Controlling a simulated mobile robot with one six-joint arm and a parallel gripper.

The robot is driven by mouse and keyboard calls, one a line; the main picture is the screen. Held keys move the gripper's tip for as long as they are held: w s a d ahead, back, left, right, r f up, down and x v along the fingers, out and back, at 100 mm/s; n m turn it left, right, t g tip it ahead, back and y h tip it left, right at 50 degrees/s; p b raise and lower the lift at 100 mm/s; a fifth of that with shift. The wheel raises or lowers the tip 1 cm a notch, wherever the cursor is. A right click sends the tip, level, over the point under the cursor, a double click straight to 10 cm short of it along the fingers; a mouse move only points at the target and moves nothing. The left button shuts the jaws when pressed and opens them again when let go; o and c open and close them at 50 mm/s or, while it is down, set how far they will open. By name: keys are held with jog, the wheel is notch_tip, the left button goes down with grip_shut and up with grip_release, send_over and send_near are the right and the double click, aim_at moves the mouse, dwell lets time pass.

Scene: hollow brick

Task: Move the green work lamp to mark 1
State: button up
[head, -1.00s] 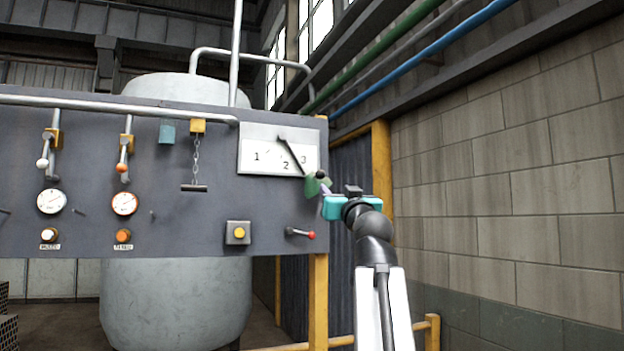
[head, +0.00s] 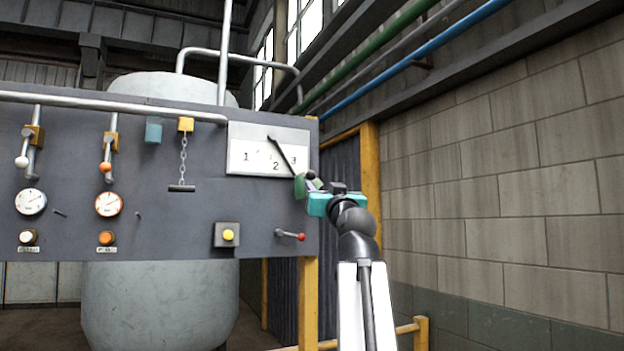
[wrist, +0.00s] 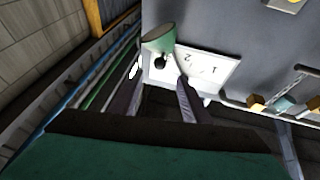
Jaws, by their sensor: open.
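The green work lamp (head: 301,187) sits at the lower end of a dark arm that slants down and right across a white plate (head: 240,162) marked 1, 2 and 3. The arm passes between the 2 and the 3, and the lamp is just below the plate's lower right corner. My gripper (head: 316,187) is right beside the lamp. In the wrist view the lamp's green cone (wrist: 160,36) and a dark round knob are just beyond my open gripper (wrist: 158,84), roughly in line with the gap. I cannot tell whether a finger touches it.
The grey panel (head: 130,215) carries a red-tipped lever (head: 291,234) and a yellow button (head: 228,235) below the plate. A chain (head: 183,160) hangs to the left. A yellow post (head: 371,165) and a block wall (head: 500,200) stand to the right.

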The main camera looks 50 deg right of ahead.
aim_at(312, 177)
jog(key=p+x, duration=0.1)
jog(key=x, duration=0.9)
jog(key=shift+w+d+r, duration=0.15)
jog(key=shift+w+r, duration=0.05)
jog(key=shift+w, duration=0.1)
jog(key=shift+p+x, duration=0.3)
jog(key=shift+x, duration=0.85)
jog(key=shift+f, duration=0.1)
grip_shut()
